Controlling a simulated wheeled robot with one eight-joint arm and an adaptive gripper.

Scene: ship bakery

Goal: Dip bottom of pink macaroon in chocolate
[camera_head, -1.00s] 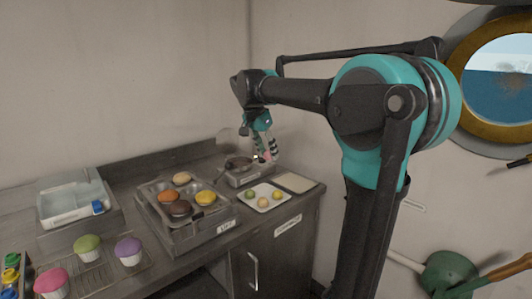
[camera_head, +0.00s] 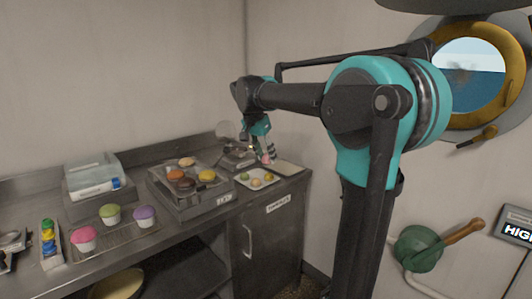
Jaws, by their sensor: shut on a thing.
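My gripper (camera_head: 268,156) is at the back of the counter, small in the view, pointing down. It is shut on the pink macaroon (camera_head: 266,160), of which only a small pink patch shows at the fingertips. The dark warmer with the chocolate (camera_head: 237,158) stands just left of the gripper, and a round clear lid (camera_head: 226,131) appears raised behind it. The chocolate surface is too small to make out. The gripper appears beside the warmer, above the area of the pale flat tray (camera_head: 288,168). Whether chocolate coats the macaroon's bottom cannot be told.
Cupcakes on a wire rack (camera_head: 141,236), a plastic bin (camera_head: 95,175) and coloured bottles (camera_head: 47,236) are further left.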

